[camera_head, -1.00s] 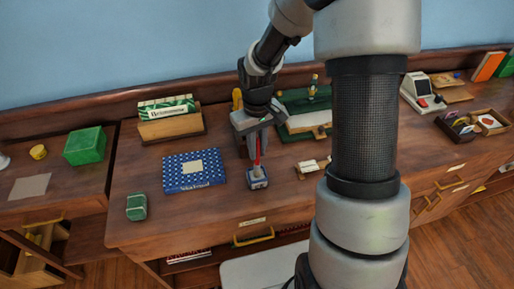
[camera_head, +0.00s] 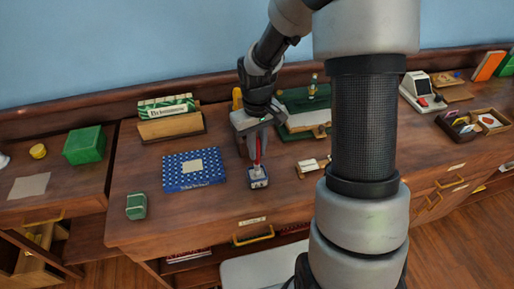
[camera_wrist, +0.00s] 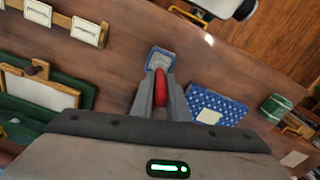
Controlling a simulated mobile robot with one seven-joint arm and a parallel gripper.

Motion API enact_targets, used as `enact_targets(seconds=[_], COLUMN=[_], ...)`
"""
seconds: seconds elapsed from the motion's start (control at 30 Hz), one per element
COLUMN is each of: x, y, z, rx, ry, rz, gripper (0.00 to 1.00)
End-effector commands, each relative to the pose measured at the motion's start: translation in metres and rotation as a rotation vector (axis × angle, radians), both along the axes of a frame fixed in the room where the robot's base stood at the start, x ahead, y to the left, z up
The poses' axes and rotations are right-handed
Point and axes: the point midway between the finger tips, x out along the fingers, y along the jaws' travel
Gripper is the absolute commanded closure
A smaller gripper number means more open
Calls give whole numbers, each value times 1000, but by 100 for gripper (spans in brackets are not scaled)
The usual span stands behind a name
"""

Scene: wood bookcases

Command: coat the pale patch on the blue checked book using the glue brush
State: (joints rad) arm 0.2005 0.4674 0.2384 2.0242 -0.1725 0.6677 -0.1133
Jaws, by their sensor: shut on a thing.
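The blue checked book (camera_head: 174,178) lies flat on the desk, with a pale patch (camera_head: 193,167) on its cover. It also shows in the wrist view (camera_wrist: 228,107), with its patch (camera_wrist: 209,117). My gripper (camera_head: 258,150) is shut on the red handle of the glue brush (camera_head: 258,158), to the right of the book. The handle also shows between my fingers in the wrist view (camera_wrist: 160,88). The brush stands upright in a small blue and white glue pot (camera_head: 258,179) on the desk. Its bristles are hidden in the pot.
A green tin (camera_head: 136,206) stands left of the book near the front edge. A wooden holder (camera_head: 170,128) with a green-and-white book is behind. A green board (camera_head: 297,101) lies behind my gripper. Small cards on a wooden stand (camera_head: 307,168) sit right of the pot.

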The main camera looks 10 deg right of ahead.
Motion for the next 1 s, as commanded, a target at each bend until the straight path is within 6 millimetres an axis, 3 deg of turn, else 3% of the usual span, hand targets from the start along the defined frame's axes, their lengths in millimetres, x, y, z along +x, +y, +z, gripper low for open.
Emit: enact_targets(seconds=[0.33, 1.0], x=[-1, 0], y=[0, 0], z=[3, 58], rx=[0, 0], ry=[2, 1], rz=[0, 1], gripper=[100, 100])
